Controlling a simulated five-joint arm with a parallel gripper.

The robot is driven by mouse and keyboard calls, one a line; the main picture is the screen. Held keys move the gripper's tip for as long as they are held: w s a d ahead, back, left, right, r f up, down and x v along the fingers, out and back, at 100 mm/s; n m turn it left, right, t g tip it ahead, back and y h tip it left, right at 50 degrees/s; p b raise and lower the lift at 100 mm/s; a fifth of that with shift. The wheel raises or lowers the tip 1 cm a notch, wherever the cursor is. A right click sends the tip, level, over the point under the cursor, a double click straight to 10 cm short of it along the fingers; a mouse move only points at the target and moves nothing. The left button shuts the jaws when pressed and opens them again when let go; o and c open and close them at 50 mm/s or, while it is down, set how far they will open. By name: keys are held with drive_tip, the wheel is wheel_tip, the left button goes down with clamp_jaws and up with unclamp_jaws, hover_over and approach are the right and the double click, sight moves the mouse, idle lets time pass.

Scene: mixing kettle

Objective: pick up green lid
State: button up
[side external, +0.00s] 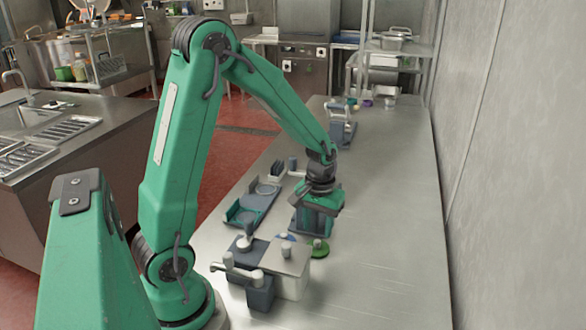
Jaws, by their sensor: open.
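The green lid (319,250) is a small round disc with a pale knob on top. It lies on the steel counter, just right of a pale box with a grey knob. My gripper (318,212) is open and points down, above and behind the lid in the picture. It is over or just in front of a dark blue-grey fixture, and my green jaws partly cover that fixture. The lid is clear of the jaws. I cannot tell the exact height of the jaws above the counter.
The pale box (290,265) and a dark unit with a tap-like handle (235,270) stand in front. A blue-grey tray (250,205) lies to the left. Another grey fixture (342,130) stands farther back. The counter's right side (390,210) is clear, with a wall beyond.

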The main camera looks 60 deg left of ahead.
sight(317, 241)
drive_tip(key=shift+f, duration=2.35)
clamp_jaws()
